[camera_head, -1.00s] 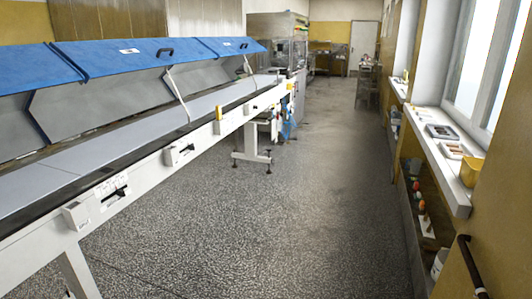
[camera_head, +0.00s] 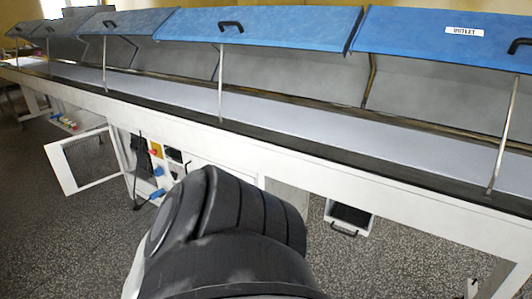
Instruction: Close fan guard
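A white rectangular frame (camera_head: 84,161) stands swung out below the conveyor at the left, with a dark opening in its middle. It looks like an open hinged guard, but I cannot tell for sure that it is the fan guard. A second white framed piece with a dark middle and a handle (camera_head: 348,217) hangs under the conveyor right of centre. A dark link of one of my arms fills the lower middle and hides part of the machine's underside. Neither gripper shows.
The long white conveyor (camera_head: 300,158) crosses the view, with blue lids (camera_head: 258,28) propped open on thin struts. A panel with blue and red fittings (camera_head: 157,170) sits below it. Speckled floor (camera_head: 45,235) is clear at lower left.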

